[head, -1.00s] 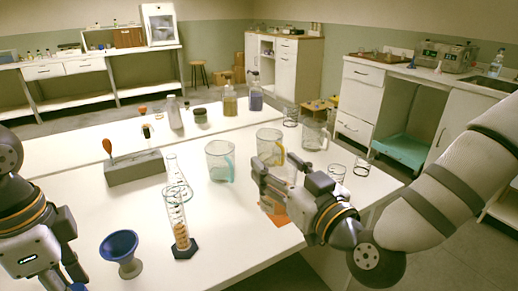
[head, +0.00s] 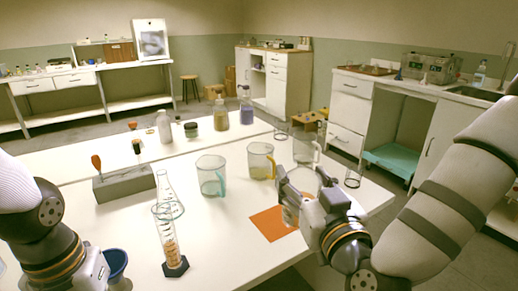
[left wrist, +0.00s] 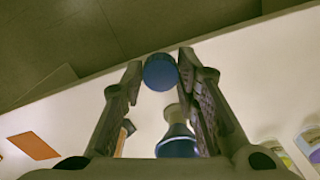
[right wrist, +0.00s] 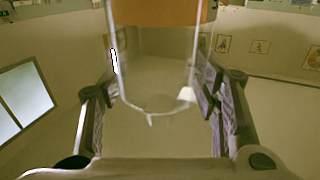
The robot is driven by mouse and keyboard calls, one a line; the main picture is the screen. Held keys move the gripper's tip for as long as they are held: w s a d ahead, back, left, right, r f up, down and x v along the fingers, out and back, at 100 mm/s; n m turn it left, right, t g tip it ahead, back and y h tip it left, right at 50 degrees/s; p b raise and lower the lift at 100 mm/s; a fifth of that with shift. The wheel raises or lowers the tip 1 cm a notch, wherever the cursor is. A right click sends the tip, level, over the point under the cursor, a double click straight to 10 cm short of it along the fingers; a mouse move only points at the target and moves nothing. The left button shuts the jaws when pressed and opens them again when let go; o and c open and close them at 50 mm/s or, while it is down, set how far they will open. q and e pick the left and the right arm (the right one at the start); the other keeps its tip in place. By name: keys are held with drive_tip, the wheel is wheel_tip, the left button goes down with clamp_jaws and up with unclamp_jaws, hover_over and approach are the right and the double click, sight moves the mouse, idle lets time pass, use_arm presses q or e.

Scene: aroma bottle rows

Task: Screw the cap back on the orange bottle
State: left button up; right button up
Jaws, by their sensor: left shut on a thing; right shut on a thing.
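In the left wrist view, my left gripper (left wrist: 160,62) is shut on a blue cap (left wrist: 161,73), held at the fingertips. My right gripper (head: 295,192) is shut on the clear orange bottle (right wrist: 158,12). In the right wrist view, the bottle's glass runs between the fingers and its orange part is at the top. In the head view it is largely hidden by the gripper, near the orange mat (head: 272,223). The two grippers are far apart.
A measuring cylinder (head: 170,240), a flask (head: 166,190), handled beakers (head: 211,176) and a grey block (head: 125,184) stand on the white table. Several bottles (head: 220,115) line the back. The front middle is clear.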

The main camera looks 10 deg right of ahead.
drive_tip(key=s+a+f+n+g+y, duration=0.2)
drive_tip(key=s+a+f+n+y, duration=0.1)
drive_tip(key=a+f+n+y, duration=0.1)
drive_tip(key=s+a+f+n+g+y, duration=0.2)
drive_tip(key=s+a+f+n+y, duration=0.2)
drive_tip(key=a+f+y, duration=0.3)
drive_tip(key=shift+a+f+y, duration=0.3)
drive_tip(key=shift+a+f, duration=0.25)
drive_tip(key=shift+a, duration=0.3)
use_arm(q)
drive_tip(key=w+d+r+m, duration=0.2)
drive_tip(key=d+r+m, duration=0.4)
drive_tip(key=d, duration=0.5)
drive_tip(key=w+d+r+m, duration=0.3)
drive_tip(key=d+r+m, duration=0.3)
drive_tip(key=d, duration=0.5)
drive_tip(key=shift+d+r, duration=0.2)
drive_tip(key=shift+r, duration=0.75)
drive_tip(key=shift+w, duration=0.1)
drive_tip(key=shift+f, duration=2.05)
